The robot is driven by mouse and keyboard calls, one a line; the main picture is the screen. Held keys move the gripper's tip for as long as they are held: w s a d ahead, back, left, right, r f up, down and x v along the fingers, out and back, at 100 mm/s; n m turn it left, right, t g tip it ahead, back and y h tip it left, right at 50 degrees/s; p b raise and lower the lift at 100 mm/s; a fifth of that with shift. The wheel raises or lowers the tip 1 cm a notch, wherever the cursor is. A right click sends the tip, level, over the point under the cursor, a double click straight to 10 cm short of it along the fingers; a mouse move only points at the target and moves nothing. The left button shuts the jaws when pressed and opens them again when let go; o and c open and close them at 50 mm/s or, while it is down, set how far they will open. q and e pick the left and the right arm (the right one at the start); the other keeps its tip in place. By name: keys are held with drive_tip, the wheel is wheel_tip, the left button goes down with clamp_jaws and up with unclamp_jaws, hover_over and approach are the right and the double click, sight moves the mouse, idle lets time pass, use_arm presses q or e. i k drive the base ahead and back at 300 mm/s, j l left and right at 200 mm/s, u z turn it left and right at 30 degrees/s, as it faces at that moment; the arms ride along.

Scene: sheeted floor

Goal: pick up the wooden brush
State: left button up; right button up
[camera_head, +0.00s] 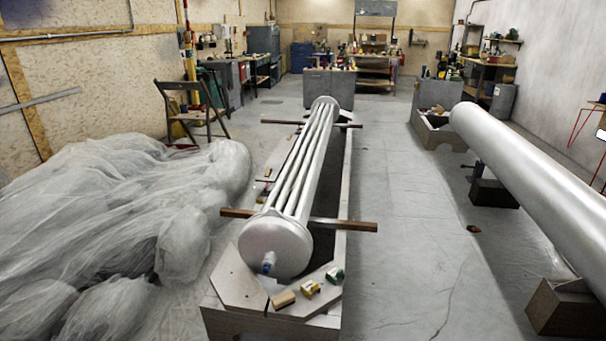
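A small tan wooden block (283,299), which may be the wooden brush, lies on the near end of the long low bench (234,277). It is too small to make out bristles. Neither of my grippers shows in the head view.
A long metal tube bundle (313,160) rests on the bench, crossed by wooden bars. Plastic sheeting (110,220) heaps on the left. A large metal cylinder (530,165) lies on the right. Grey floor (405,240) is mostly clear between bench and cylinder.

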sight(282, 301)
drive_tip(key=i+j, duration=0.1)
drive_tip(key=i, duration=0.45)
drive_tip(key=i+j, duration=0.8)
drive_tip(key=j, duration=0.15)
drive_tip(key=i+j, duration=0.1)
drive_tip(key=j, duration=0.2)
drive_tip(key=i+j, duration=0.15)
drive_tip(key=j+z, duration=0.05)
drive_tip(key=j, duration=0.05)
